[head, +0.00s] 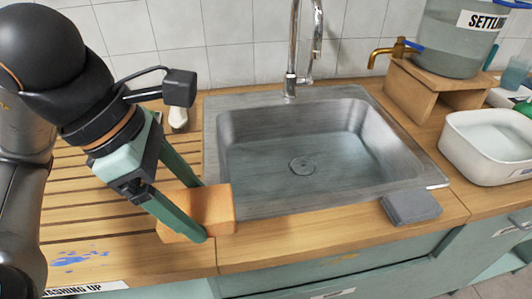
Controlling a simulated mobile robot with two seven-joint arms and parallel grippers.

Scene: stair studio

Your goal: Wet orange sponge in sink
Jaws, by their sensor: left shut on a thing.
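The orange sponge (213,209) is a block at the front left corner of the sink, over the wooden counter. My left gripper (200,212) is shut on it, with one green finger across its near face and the other behind it. I cannot tell whether the sponge touches the counter. The metal sink (300,150) is just right of the sponge. Its basin looks bluish at the bottom, with a round drain in the middle. The tall chrome tap (292,60) stands at its back edge. My right gripper is not in view.
A grey block (411,207) lies at the sink's front right corner. A white tub (490,145) stands at the right. A tank with a brass spigot (392,52) sits on a wooden stand (425,95). Blue paint (78,257) marks the slatted counter at left.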

